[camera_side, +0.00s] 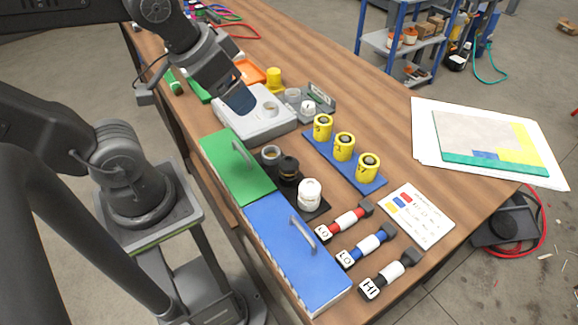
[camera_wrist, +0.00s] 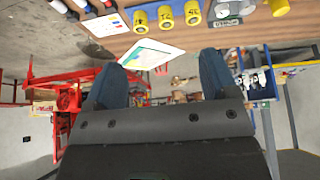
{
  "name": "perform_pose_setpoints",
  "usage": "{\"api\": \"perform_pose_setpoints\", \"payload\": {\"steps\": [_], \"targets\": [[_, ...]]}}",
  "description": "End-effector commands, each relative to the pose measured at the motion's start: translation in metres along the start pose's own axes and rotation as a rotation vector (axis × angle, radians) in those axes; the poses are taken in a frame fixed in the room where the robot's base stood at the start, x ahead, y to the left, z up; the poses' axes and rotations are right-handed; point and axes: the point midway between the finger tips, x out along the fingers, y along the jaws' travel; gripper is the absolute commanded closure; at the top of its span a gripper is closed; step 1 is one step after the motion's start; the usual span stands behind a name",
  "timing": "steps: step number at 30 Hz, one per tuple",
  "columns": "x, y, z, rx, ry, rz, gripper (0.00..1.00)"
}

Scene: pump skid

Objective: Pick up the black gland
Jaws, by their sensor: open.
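The black gland (camera_side: 288,167) stands upright on a dark tray in the side view, between a grey ring-shaped part (camera_side: 271,155) and a white gland (camera_side: 309,192). I cannot make out the black gland in the wrist view. My gripper (camera_side: 240,100) hangs over the light grey box, up and left of the black gland and apart from it. In the wrist view my gripper (camera_wrist: 162,78) shows two dark blue fingers spread wide with nothing between them.
A green lid (camera_side: 232,180) and a blue lid (camera_side: 285,250), both with handles, lie left of the tray. Yellow cylinders (camera_side: 344,146) stand on a blue base to the right. The grey box (camera_side: 240,125) is under my gripper. Labelled handles (camera_side: 350,220) lie in front.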

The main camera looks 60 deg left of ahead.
Motion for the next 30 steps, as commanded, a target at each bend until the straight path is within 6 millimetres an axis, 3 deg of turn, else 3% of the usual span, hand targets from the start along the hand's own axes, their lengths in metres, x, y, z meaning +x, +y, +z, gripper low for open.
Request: {"api": "perform_pose_setpoints", "payload": {"steps": [14, 20, 30], "targets": [[0.005, 0.000, -0.004, -0.075, -0.025, -0.001, 0.20], [0.034, 0.000, -0.022, -0.477, -0.143, -0.035, 0.20], [0.114, -0.001, -0.045, -1.329, -0.326, -0.261, 0.20]]}}
